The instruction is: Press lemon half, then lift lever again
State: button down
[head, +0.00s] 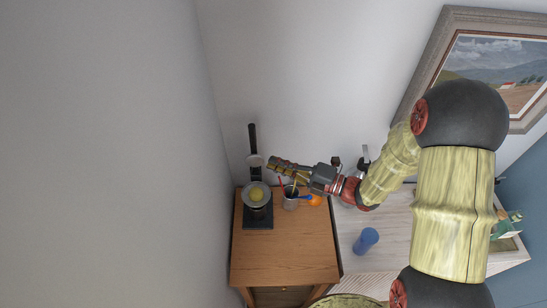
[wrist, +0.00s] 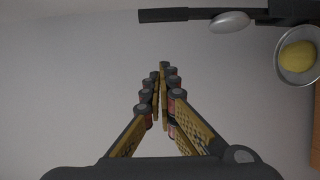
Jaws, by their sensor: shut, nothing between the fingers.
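The lemon half (head: 257,195) sits cut side hidden from me, yellow, in the round metal cup of a black press (head: 258,217) on the wooden cabinet. The press lever (head: 253,138) stands raised at the back, with a pale round presser (head: 255,160) on it. In the wrist view the lever (wrist: 165,15), the presser (wrist: 230,22) and the lemon half (wrist: 298,55) lie along the top and right. My gripper (head: 272,163) is shut and empty, just right of the lever and apart from the lemon half. It also shows in the wrist view (wrist: 164,70).
A cup of utensils (head: 290,202) stands right of the press, under my gripper, with an orange item (head: 314,200) beside it. A blue cup (head: 366,240) stands on the pale counter. The wooden cabinet top (head: 285,255) is clear in front. A framed picture (head: 500,60) hangs on the wall.

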jog(key=w+a+p, duration=0.2)
jog(key=w+a, duration=0.5)
jog(key=shift+d, duration=0.1)
dwell(0.4)
jog(key=w, duration=0.2)
jog(key=shift+w+r+p, duration=0.3)
jog(key=shift+w+p, duration=0.05)
jog(key=shift+p, duration=0.05)
jog(key=shift+s, duration=0.1)
